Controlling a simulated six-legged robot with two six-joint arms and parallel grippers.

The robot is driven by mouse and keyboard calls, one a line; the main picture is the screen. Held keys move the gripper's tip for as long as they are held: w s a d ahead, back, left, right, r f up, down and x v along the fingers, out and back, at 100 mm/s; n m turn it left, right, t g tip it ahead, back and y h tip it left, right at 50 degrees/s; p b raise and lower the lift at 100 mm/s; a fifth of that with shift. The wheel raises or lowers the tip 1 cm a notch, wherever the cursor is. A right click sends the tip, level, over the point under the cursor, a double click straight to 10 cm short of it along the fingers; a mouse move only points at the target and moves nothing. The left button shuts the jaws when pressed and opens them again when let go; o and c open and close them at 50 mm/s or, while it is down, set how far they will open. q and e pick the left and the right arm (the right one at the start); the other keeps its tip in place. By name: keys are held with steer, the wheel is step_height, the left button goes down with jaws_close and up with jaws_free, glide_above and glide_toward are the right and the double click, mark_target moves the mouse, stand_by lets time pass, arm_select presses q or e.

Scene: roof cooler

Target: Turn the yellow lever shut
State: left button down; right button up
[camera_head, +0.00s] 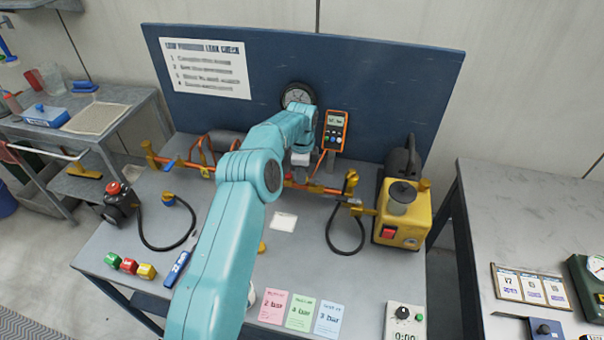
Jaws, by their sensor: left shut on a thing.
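My left arm comes up from the bottom of the head view and reaches over the bench to the orange pipe run. My left gripper (299,172) is at the middle of the pipe (332,190), pointing down. It is shut on a part there, which the gripper and arm largely hide; it appears to be the yellow lever. Yellow fittings (316,187) show on the pipe just right of the gripper. Another upright yellow valve part (351,182) stands farther right, apart from the gripper. The lever's exact angle cannot be told. My right gripper is not in view.
A yellow pump (404,218) stands at the pipe's right end, with a black hose (345,237) nearby. An orange meter (334,130) and round gauge (299,95) are behind the gripper. Coloured cards (300,313) and a timer (404,322) lie at the front.

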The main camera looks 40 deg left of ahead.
arm_select(q)
steer(key=s+d+n+b, duration=0.1)
steer(key=d+n+b, duration=0.4)
steer(key=n, duration=1.1)
steer(key=shift+s+d+f, duration=0.15)
steer(key=shift+s+d, duration=0.15)
steer(key=shift+d, duration=0.2)
steer(key=shift+n, duration=0.3)
steer(key=c, duration=1)
jaws_free()
steer(key=shift+c, duration=0.2)
steer(key=shift+w, duration=0.1)
step_height(320, 180, up, 16)
steer(key=p, duration=0.1)
steer(key=shift+r, duration=0.2)
